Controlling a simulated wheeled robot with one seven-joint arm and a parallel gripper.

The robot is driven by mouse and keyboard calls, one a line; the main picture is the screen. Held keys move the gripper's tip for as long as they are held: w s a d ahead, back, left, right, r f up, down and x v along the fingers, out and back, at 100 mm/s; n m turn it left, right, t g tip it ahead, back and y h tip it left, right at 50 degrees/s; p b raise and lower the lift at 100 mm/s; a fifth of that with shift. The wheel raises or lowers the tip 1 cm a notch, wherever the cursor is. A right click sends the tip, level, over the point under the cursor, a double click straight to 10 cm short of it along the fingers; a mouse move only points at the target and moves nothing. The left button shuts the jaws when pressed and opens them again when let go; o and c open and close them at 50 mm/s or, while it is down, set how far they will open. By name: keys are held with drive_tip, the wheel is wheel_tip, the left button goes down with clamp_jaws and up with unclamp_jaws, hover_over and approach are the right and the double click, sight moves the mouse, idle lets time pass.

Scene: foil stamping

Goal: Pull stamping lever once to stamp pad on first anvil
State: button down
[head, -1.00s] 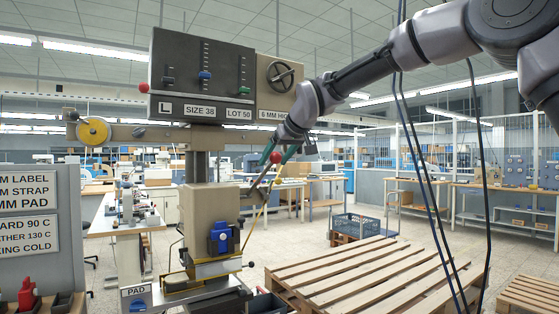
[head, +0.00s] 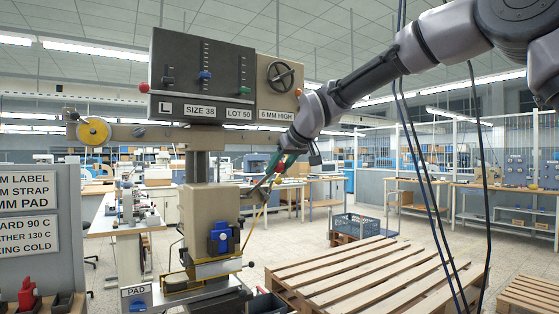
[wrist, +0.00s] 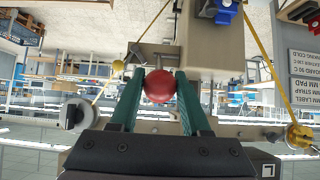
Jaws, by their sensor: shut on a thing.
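The stamping press (head: 210,205) stands left of centre in the head view, with a beige head and a blue part on its front. Its lever (head: 258,189) slants up and right from the head's side and ends in a red ball knob (wrist: 160,86). My gripper (head: 272,168) is shut on this knob, and in the wrist view its green fingers (wrist: 160,92) press on both sides of it. Below the head is a yellow-edged anvil area (head: 190,283), with a PAD label (head: 136,292) at its left. The pad itself cannot be made out.
A dark panel with sliders (head: 203,75) sits atop the press. A sign board (head: 40,215) stands at far left. A wooden pallet stack (head: 350,272) fills the front right, with a blue crate (head: 355,227) behind. Dark cables hang at right.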

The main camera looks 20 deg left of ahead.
drive_tip(key=shift+f, duration=0.2)
drive_tip(key=f, duration=0.1)
drive_tip(key=d+f, duration=0.1)
drive_tip(key=shift+s+f, duration=0.35)
drive_tip(key=shift+s, duration=0.05)
drive_tip(key=shift+s+d+f, duration=0.15)
drive_tip(key=shift+d+f, duration=0.05)
drive_tip(key=shift+f, duration=0.55)
drive_tip(key=shift+s+d+f, duration=0.15)
drive_tip(key=shift+f, duration=0.55)
drive_tip(key=f, duration=0.3)
drive_tip(key=shift+s+d, duration=0.15)
drive_tip(key=shift+d, duration=0.05)
drive_tip(key=shift+f, duration=0.1)
